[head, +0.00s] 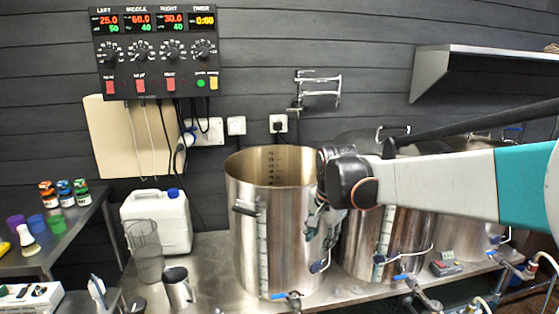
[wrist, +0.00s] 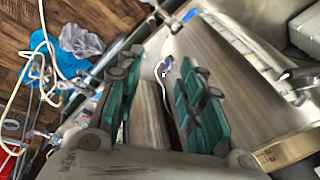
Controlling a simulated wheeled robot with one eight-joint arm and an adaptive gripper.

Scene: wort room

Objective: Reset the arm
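My arm (head: 440,185) reaches in from the right in the head view, its white and teal link across the upper part of the pots. My gripper (head: 315,225) hangs from its end, pointing down, in front of the right side of the left steel pot (head: 263,215). The gripper is small and partly hidden there. In the wrist view my gripper (wrist: 160,92) shows two green-padded fingers spread apart, with nothing held between them. Steel pot wall and a blue-handled valve show beyond the fingers. Whether the gripper touches the pot I cannot tell.
More steel pots (head: 385,240) stand on the right of the steel bench (head: 215,258). A white jug (head: 160,222), a clear pitcher (head: 146,250) and a steel cup (head: 178,287) stand left. A control panel (head: 155,50) and a shelf (head: 480,68) are on the wall. Hoses (wrist: 40,60) lie near the floor.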

